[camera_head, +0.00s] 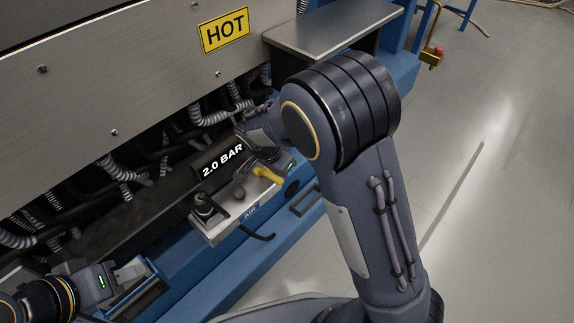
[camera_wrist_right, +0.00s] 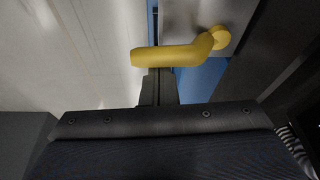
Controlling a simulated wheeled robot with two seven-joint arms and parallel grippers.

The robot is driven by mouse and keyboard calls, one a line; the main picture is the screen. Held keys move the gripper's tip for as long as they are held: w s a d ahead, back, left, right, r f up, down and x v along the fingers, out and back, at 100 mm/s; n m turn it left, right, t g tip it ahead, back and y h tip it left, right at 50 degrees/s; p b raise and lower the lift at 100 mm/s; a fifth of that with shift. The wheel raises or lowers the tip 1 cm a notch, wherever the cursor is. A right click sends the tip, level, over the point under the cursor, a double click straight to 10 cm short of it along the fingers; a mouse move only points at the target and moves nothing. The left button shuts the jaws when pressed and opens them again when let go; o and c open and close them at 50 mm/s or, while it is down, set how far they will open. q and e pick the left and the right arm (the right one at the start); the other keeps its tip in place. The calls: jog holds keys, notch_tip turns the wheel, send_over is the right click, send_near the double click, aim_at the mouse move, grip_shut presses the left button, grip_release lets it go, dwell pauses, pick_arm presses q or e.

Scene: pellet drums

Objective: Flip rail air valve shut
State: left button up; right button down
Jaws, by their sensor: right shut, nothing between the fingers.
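The yellow valve handle (camera_head: 268,175) sits on the grey metal air block (camera_head: 225,224), which carries a blue AIR label (camera_head: 250,214). In the right wrist view the handle (camera_wrist_right: 175,55) runs left from its round pivot, with a bend near the pivot. My right gripper (camera_wrist_right: 158,92) is shut and empty, its fingertips right at the handle's free part; I cannot tell whether they touch. In the head view my right wrist partly hides the handle's surroundings. My left gripper (camera_head: 142,284) is at the lower left, its fingers apart and empty, away from the valve.
A display reading 2.0 BAR (camera_head: 222,162) stands behind the block. A dark fitting (camera_head: 206,208) is on the block's left end. Ribbed hoses hang under the steel panel with a HOT sign (camera_head: 226,31). A blue frame rail (camera_head: 230,275) runs below. Grey floor (camera_head: 490,200) lies open at right.

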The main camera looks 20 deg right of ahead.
jog(key=shift+s+a, duration=0.1)
dwell(0.6)
notch_tip(320, 180, up, 9)
jog(key=p, duration=0.3)
jog(key=shift+w+d+p, duration=0.25)
jog(key=shift+d+p, duration=0.05)
jog(key=shift+d, duration=0.05)
jog(key=shift+f, duration=0.1)
jog(key=s+d+r+n+t+y, duration=0.1)
jog(key=s+d+r+n+y, duration=0.15)
jog(key=s, duration=0.65)
jog(key=s+d+r+n+t+y, duration=0.1)
jog(key=s+d+r+n+y, duration=0.2)
jog(key=s, duration=0.5)
jog(key=s+d+r+n+t+y, duration=0.1)
jog(key=s+d+r+n+t, duration=0.2)
jog(key=s, duration=0.6)
notch_tip(320, 180, up, 30)
jog(key=g+p, duration=0.1)
jog(key=p, duration=2.8)
jog(key=shift+w+f, duration=0.15)
jog(key=shift+f, duration=0.05)
